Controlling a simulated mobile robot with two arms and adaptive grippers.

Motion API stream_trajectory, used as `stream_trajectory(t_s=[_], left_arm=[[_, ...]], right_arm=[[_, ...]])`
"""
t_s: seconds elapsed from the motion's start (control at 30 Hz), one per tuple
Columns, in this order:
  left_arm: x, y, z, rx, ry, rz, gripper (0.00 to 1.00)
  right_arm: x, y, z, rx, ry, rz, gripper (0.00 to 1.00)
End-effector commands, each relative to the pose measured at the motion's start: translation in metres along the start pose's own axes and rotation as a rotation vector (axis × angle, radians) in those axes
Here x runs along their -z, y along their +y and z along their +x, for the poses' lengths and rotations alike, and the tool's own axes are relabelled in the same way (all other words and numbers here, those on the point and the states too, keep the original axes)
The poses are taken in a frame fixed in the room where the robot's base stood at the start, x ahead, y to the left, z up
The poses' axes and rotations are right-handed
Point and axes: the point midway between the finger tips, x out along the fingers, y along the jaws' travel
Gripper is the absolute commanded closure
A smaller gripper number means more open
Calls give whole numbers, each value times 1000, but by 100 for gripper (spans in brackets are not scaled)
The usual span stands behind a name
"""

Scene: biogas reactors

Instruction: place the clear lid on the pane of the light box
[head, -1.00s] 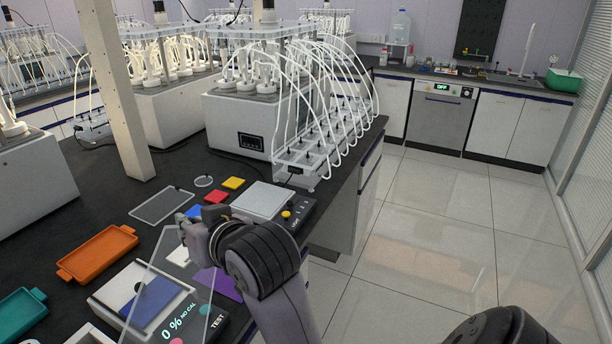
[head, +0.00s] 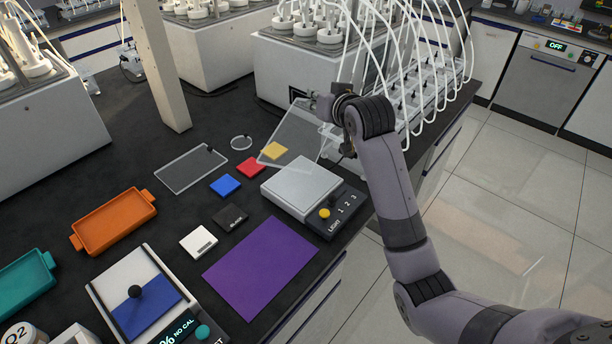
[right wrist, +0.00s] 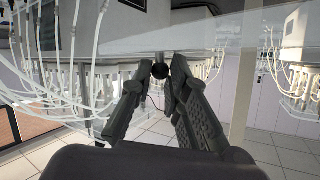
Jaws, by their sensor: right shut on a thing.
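The light box (head: 331,214) has a pale pane (head: 300,187) on top and a yellow knob beside the word LIGHT. The pane looks bare. My right gripper (head: 324,106) is beyond the light box, close to the white tubes. It is shut on the clear lid (head: 302,130), a see-through sheet held tilted above the bench behind the pane, apart from it. Through the lid the yellow square (head: 274,150) shows. The right wrist view shows the fingers (right wrist: 163,68) close around a small dark knob. My left gripper is out of view.
A purple sheet (head: 262,268), blue (head: 225,186), red (head: 250,168), black and white squares lie left of the light box. A clear framed plate (head: 190,169) and an orange tray (head: 115,221) lie farther left. The tube rack (head: 440,100) stands close behind my right gripper.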

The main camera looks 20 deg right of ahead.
Motion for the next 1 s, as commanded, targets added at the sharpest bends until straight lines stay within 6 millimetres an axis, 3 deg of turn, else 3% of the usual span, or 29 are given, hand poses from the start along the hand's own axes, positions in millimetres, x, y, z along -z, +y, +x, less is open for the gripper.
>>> stream_trajectory(t_s=[0.23, 0.5, 1.0], left_arm=[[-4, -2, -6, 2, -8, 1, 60], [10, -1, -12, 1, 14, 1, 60], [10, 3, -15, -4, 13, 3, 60]], right_arm=[[-52, 12, 21, -1, -9, 2, 100], [-114, 26, 46, 0, -6, 3, 100], [-172, 39, 70, 0, -4, 2, 100]])
